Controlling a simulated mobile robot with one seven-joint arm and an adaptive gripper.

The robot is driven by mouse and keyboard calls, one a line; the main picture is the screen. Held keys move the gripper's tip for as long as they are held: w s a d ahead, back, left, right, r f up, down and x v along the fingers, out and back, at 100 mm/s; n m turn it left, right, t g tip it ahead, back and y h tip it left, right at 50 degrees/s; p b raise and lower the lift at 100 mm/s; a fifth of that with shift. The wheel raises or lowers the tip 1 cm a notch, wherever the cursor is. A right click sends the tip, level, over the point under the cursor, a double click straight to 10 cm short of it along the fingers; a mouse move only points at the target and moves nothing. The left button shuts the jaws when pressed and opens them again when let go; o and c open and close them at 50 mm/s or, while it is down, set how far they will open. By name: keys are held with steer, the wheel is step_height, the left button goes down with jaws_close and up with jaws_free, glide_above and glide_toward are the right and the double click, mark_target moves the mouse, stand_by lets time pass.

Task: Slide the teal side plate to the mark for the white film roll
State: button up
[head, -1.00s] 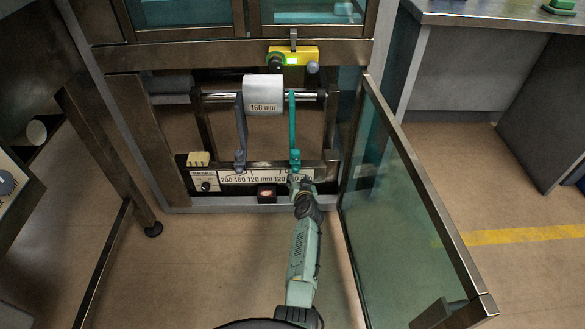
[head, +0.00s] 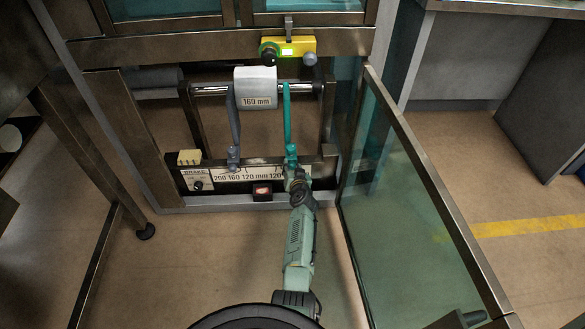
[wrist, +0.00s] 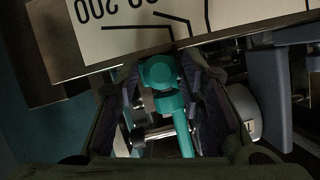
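The white film roll (head: 255,88), labelled 160 mm, hangs on the metal bar in the head view. The teal side plate (head: 287,115) stands just right of the roll, with its knob low on the rail. The grey-blue side plate (head: 233,125) stands at the roll's left. A white scale (head: 244,175) below shows 200, 160, 120 mm, 120; its right part is hidden by my gripper (head: 296,172). In the wrist view, the teal knob (wrist: 161,75) lies between my gripper's two fingers (wrist: 162,95). I cannot tell whether they press on it.
An open glass door (head: 420,215) stands at the right of the bay.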

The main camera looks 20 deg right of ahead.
jaws_close()
stand_by(0.5)
steer(key=shift+w+a, duration=0.35)
steer(key=shift+a, duration=0.55)
steer(key=shift+o, duration=1.6)
jaws_free()
steer(key=shift+s+d, duration=0.1)
steer(key=shift+d, duration=0.05)
